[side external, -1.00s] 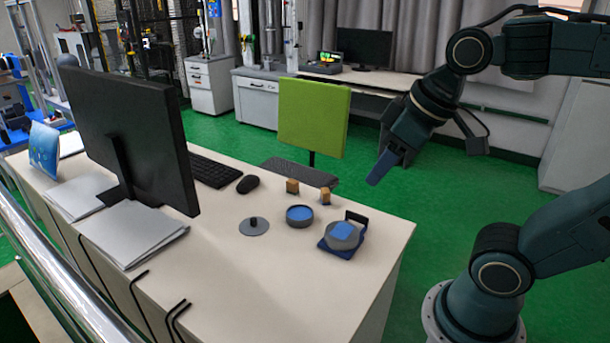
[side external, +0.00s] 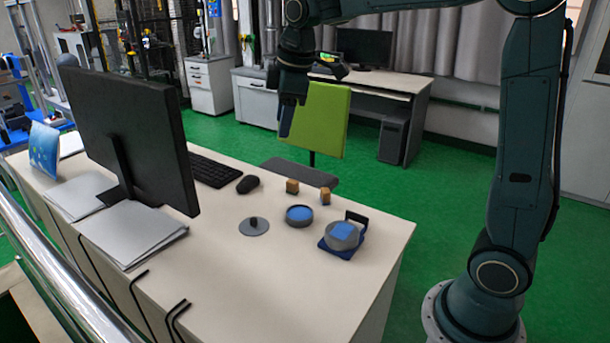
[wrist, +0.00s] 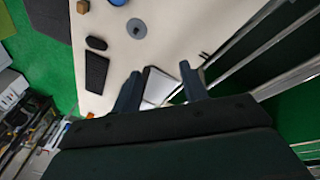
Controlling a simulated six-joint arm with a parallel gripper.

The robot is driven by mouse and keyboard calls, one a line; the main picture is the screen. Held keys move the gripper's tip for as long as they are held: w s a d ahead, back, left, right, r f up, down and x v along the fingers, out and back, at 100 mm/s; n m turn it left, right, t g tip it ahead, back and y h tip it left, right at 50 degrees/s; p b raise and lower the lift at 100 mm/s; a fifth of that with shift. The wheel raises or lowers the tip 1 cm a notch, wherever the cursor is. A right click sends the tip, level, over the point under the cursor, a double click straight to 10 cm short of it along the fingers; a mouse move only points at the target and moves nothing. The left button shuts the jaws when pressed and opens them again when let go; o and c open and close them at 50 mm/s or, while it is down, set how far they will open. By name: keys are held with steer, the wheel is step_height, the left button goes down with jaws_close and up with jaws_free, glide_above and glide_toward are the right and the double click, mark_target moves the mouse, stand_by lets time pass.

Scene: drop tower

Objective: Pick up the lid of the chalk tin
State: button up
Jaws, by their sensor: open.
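The lid, a flat grey disc with a dark knob (side external: 254,226), lies on the pale desk. It also shows near the top of the wrist view (wrist: 137,28). To its right in the side view stands an open round grey tin (side external: 299,216) with blue inside; I take it for the chalk tin. A second round grey container (side external: 342,236) with a blue top sits on a dark blue base. My gripper (side external: 286,131) is high above the desk, well apart from the lid. In the wrist view its two fingers (wrist: 160,88) are spread, with nothing between them.
Two small wooden blocks (side external: 292,187) stand behind the tin. A mouse (side external: 248,184), keyboard (side external: 213,170), large monitor (side external: 125,135) and papers (side external: 133,234) occupy the left. A green chair (side external: 318,117) is behind the desk. The desk's front right is clear.

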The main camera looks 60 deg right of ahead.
steer(key=w+d+f+n+g, duration=0.1)
steer(key=w+d+f+n, duration=0.3)
steer(key=w+f, duration=0.65)
steer(key=n+g, duration=0.2)
steer(key=n, duration=0.4)
glide_above(253, 218)
step_height(253, 218, down, 14)
steer(key=shift+a, duration=0.15)
steer(key=shift+w+f, duration=0.1)
steer(key=shift+f, duration=0.05)
steer(key=shift+f, duration=4.25)
steer(key=shift+f, duration=0.1)
steer(key=shift+s+f, duration=0.2)
steer(key=shift+f, duration=2.3)
